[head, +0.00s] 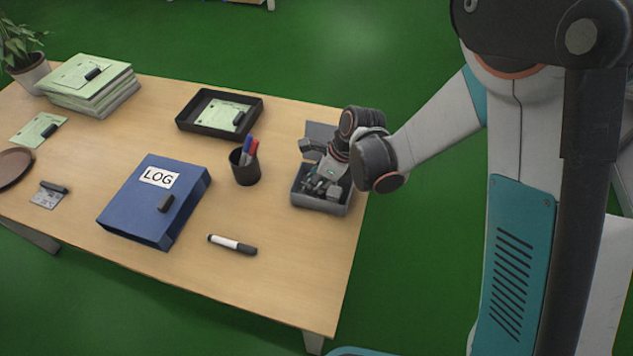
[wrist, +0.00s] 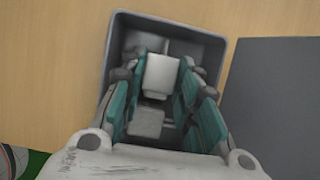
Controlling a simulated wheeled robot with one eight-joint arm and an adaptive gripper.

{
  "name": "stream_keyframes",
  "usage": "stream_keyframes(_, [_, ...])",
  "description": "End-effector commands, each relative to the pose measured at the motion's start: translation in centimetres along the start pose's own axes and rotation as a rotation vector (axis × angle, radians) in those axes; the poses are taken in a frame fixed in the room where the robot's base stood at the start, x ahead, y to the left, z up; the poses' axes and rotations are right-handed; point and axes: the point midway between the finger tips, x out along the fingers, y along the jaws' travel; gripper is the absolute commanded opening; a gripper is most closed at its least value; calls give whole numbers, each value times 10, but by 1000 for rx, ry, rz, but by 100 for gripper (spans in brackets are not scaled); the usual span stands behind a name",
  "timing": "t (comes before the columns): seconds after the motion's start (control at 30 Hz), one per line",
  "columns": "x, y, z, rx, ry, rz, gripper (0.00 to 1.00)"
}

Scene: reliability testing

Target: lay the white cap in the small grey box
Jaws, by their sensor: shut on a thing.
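The small grey box (head: 322,208) stands open near the right edge of the table, and its rim frames the wrist view (wrist: 120,40). My gripper (head: 322,186) reaches down into the box. In the wrist view my gripper (wrist: 161,80) is shut on the white cap (wrist: 160,72), a pale block between its teal-sided fingers, inside the box's outline. Whether the cap touches the box floor cannot be told. In the head view the fingers and the box walls largely hide the cap.
A flat dark grey panel (head: 319,131) lies behind the box. A black pen cup (head: 245,168) stands to its left, with a black tray (head: 190,122) farther back. A blue LOG binder (head: 140,205) and a marker (head: 232,244) lie toward the front. The table's front right is clear.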

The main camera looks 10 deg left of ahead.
Motion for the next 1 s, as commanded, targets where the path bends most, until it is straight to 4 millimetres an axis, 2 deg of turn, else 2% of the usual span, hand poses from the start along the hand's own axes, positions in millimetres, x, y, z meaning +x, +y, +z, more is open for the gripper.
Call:
stream_keyframes(0.1, [3, 0, -1, 0, 0, 0, 14])
stream_keyframes(0.13, [2, 0, -1, 0, 0, 0, 36])
stream_keyframes(0.2, [2, 0, -1, 0, 0, 0, 49])
stream_keyframes(0.63, [-3, 0, 1, 0, 0, 0, 49])
stream_keyframes(0.77, [-22, 0, 1, 1, 0, 0, 49])
stream_keyframes(1.0, [-74, 0, 1, 2, 0, 0, 49])
